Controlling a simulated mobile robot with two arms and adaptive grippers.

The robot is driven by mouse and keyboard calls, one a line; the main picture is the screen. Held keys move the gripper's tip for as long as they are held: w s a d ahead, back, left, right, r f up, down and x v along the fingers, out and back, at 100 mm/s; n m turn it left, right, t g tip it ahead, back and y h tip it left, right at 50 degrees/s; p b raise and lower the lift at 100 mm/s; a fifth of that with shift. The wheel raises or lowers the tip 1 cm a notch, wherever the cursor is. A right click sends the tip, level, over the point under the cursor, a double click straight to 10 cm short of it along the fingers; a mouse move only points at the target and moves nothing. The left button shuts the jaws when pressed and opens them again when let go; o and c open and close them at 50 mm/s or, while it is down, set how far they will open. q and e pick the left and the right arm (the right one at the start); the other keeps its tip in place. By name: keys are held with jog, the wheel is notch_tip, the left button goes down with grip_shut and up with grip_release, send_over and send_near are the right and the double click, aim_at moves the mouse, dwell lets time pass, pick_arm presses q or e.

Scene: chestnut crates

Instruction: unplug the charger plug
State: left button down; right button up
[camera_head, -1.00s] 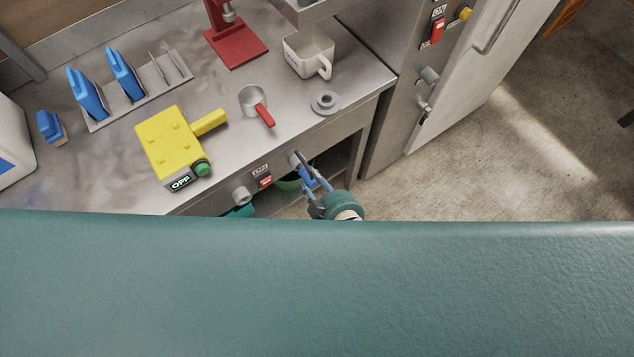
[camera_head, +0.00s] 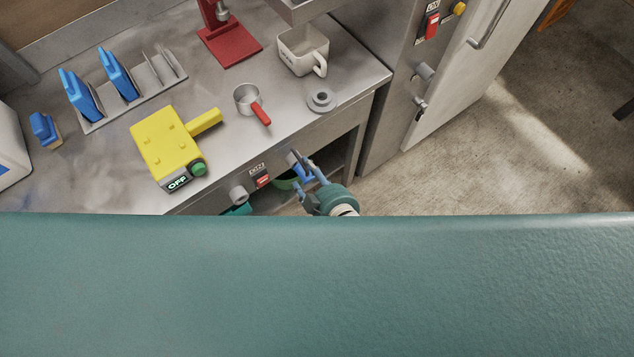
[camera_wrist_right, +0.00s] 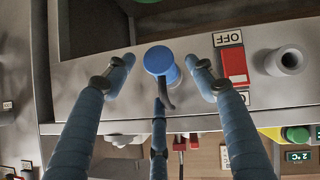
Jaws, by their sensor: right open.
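The blue charger plug (camera_wrist_right: 160,62) sits at the panel on the counter's front and faces the right wrist camera. In the head view a bit of blue (camera_head: 303,174) shows there, mostly hidden by my right gripper. My right gripper (camera_head: 310,170) is open in front of the panel. In the right wrist view its blue fingers (camera_wrist_right: 162,82) spread to both sides of the plug, with a further finger in front of it in the picture. I see gaps between the side fingers and the plug. My left gripper is not in view.
A red switch (camera_wrist_right: 234,66) with an OFF label and a grey round socket (camera_wrist_right: 284,61) are beside the plug. Above, the counter (camera_head: 225,120) holds a yellow device (camera_head: 165,145), a small pan (camera_head: 247,98) and a white mug (camera_head: 303,52). Open floor (camera_head: 480,150) lies to the right.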

jog(key=v, duration=1.1)
jog(key=shift+s, duration=0.2)
jog(key=shift+d, duration=0.1)
jog(key=s+d+f+m+g+h+b, duration=0.15)
jog(key=s+d+f, duration=0.35)
jog(key=f, duration=0.6)
jog(key=s+d+f+m+g+h, duration=0.1)
jog(key=s+d+f+m+g, duration=0.3)
jog(key=f, duration=0.8)
jog(key=s+d+f+n+g+h+b, duration=0.1)
jog(key=s+d+f+h, duration=0.1)
jog(key=s+d+f, duration=0.65)
jog(key=s+d+f+m+g+b, duration=0.1)
jog(key=s+d+f+m+g, duration=0.1)
jog(key=s+f, duration=0.7)
jog(key=shift+s+d+f+m+g+h, duration=0.2)
jog(key=shift+d+m+g+h, duration=0.2)
jog(key=shift+d, duration=0.35)
